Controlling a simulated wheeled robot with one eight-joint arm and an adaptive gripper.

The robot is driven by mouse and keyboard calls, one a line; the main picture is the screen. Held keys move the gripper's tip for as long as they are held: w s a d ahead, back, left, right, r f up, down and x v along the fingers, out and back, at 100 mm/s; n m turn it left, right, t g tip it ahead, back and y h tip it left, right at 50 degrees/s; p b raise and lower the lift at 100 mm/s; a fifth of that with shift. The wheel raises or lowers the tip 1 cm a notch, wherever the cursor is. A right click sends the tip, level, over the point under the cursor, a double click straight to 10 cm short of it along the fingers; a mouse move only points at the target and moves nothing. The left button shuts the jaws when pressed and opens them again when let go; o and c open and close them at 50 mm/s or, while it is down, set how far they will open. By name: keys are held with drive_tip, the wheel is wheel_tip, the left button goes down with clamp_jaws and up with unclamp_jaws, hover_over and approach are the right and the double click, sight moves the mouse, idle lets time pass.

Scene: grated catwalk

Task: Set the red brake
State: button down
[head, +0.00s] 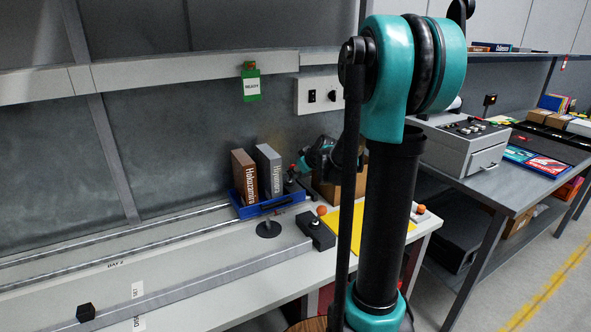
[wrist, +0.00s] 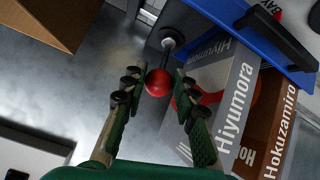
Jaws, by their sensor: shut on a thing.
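The red brake shows in the wrist view as a round red knob (wrist: 158,83) on a dark stem with a round base. My gripper (wrist: 157,84) has its green fingers on both sides of the knob and is shut on it. In the head view my gripper (head: 298,166) is small and partly hidden behind my own arm. It is just right of a blue tray (head: 274,204) that holds a brown box and a grey box. A small red spot at the gripper is the knob (head: 292,167).
The brown box (head: 243,178) and grey box (head: 268,172) stand close to the gripper. A cardboard box (wrist: 45,22) is at the wrist view's upper left. A black block (head: 317,231) and round stand (head: 268,229) are in front of the tray. Rails run left along the bench.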

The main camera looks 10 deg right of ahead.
drive_tip(key=c, duration=1.2)
unclamp_jaws()
drive_tip(key=v, duration=1.2)
